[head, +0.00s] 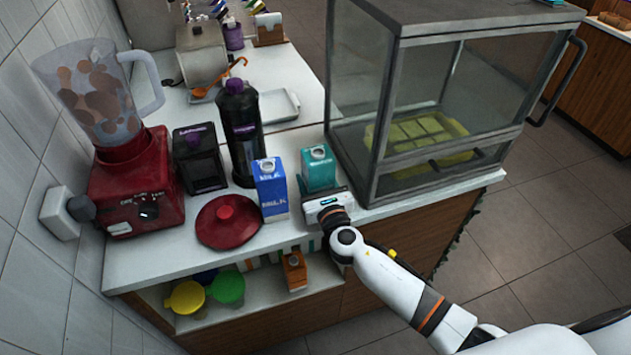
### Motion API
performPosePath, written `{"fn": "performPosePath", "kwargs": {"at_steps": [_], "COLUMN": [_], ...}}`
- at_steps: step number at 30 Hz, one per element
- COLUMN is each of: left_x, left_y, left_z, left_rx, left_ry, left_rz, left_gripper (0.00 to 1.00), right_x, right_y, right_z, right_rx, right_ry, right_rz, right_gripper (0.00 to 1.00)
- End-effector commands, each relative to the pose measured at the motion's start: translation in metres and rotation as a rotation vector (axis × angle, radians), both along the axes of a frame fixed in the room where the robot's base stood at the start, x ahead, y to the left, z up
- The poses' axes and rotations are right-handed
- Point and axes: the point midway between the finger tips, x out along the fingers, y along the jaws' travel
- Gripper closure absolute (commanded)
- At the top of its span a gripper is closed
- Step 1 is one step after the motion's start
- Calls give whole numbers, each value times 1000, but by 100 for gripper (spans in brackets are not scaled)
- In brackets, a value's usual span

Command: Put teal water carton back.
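The teal water carton (318,168) stands upright on the white counter, between the blue milk carton and the glass case. My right gripper (322,195) is at the near side of the teal carton, low down. Its body hides the carton's lower front. A dark finger shows at the carton's left side. I cannot tell whether the fingers are closed on the carton. My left gripper is not in view.
A blue milk carton (270,190) stands close left, with a red lid (228,222) beside it. The glass case (375,150) stands close right. A dark bottle (241,130) and a red blender (135,185) are further left. A lower shelf (265,285) holds several containers.

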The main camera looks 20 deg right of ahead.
Motion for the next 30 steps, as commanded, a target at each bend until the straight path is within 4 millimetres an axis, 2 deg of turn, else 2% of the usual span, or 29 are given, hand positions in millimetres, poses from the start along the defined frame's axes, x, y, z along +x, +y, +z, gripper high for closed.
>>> {"fn": "performPosePath", "kwargs": {"at_steps": [5,6,9,10,21,26,30], "left_x": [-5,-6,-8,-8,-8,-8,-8], "left_y": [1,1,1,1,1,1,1], "left_z": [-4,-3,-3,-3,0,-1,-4], "left_rx": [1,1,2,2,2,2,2], "left_ry": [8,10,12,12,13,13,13], "left_rz": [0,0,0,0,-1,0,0], "left_gripper": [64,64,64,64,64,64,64], "right_x": [0,0,0,0,-3,-30,-62], "right_y": [0,0,0,0,0,-1,-2], "right_z": [-3,-3,-2,-2,1,-1,-1], "right_rx": [0,0,0,0,-1,0,0], "right_ry": [-1,0,0,0,1,2,2], "right_rz": [0,0,0,0,0,2,2], "right_gripper": [75,39,22,20,20,20,20]}}
